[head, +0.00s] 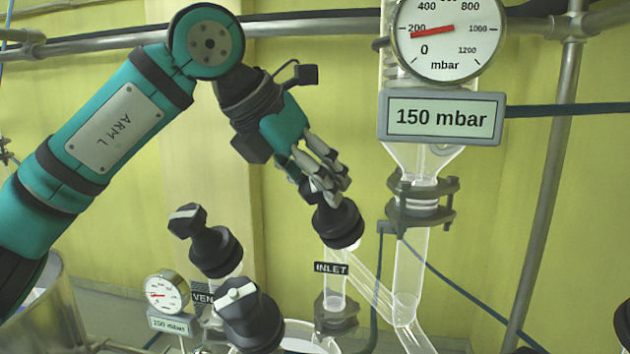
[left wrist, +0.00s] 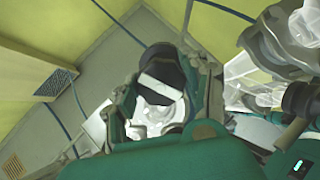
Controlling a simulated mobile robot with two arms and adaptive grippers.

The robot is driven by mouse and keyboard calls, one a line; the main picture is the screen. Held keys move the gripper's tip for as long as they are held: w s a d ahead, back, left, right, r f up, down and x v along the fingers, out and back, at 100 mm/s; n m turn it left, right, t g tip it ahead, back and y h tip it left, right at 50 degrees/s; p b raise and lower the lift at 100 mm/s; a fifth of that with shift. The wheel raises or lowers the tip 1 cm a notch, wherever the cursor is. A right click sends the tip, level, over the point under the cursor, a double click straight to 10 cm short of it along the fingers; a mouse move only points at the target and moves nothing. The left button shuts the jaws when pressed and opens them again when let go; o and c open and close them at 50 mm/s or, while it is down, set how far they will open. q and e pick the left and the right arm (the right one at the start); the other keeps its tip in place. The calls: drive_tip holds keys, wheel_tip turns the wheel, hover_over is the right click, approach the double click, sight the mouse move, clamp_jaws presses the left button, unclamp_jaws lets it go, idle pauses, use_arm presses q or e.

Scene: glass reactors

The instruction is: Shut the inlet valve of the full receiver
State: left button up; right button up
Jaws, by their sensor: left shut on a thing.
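The inlet valve (head: 338,224) has a black knob on a clear glass stem, with an "INLET" tag (head: 331,268) just below it. My left gripper (head: 326,186) comes down from the upper left and is shut on the top of this knob. In the left wrist view the black knob (left wrist: 165,68) with a white bar sits between the two fingers of the gripper (left wrist: 164,92). The white bar lies slightly tilted across the picture. The receiver below is mostly cut off by the bottom edge, so its fill cannot be told. My right gripper is not in view.
Two more black valve knobs stand close by on the left, one behind (head: 214,249) and one in front (head: 250,315). A "VEN..." tag (head: 203,297) is partly hidden. A large gauge (head: 447,35) and a "150 mbar" display (head: 441,118) hang at right beside glass tubing (head: 410,265).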

use_arm(q)
drive_tip(key=m, duration=0.4)
drive_tip(key=shift+f+m+g+p, duration=0.1)
drive_tip(key=shift+m+g+p, duration=0.2)
drive_tip(key=shift+m+p, duration=0.1)
drive_tip(key=m+g+p, duration=0.1)
drive_tip(key=m, duration=0.4)
drive_tip(key=shift+s+m+p, duration=0.1)
drive_tip(key=shift+m+p, duration=0.3)
drive_tip(key=m+p, duration=0.2)
drive_tip(key=m, duration=0.4)
drive_tip(key=shift+g, duration=0.4)
drive_tip(key=m+p, duration=0.1)
drive_tip(key=m, duration=0.4)
drive_tip(key=shift+s+f+p, duration=0.1)
drive_tip(key=shift+p, duration=0.3)
drive_tip(key=o, duration=1.2)
